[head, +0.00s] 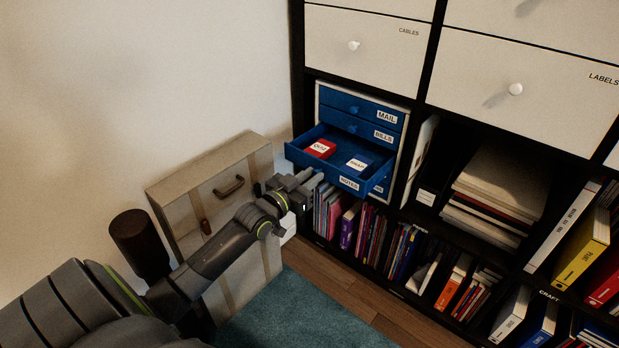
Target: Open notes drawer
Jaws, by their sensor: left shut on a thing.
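The notes drawer (349,183) is a blue drawer labelled NOTES in a small blue drawer unit with a pale casing. It stands pulled out from the unit, and a red box (319,149) and a blue box (358,163) with white labels lie inside. My left gripper (314,180) is at the lower left part of the drawer's front, shut on its handle, which the fingers hide. My right gripper is not in view.
The MAIL drawer (360,106) and BILLS drawer (355,127) above are shut. Books fill the shelf (375,230) below. A beige suitcase (215,190) leans by the wall, close to my left arm. Teal rug (300,315) covers the floor in front.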

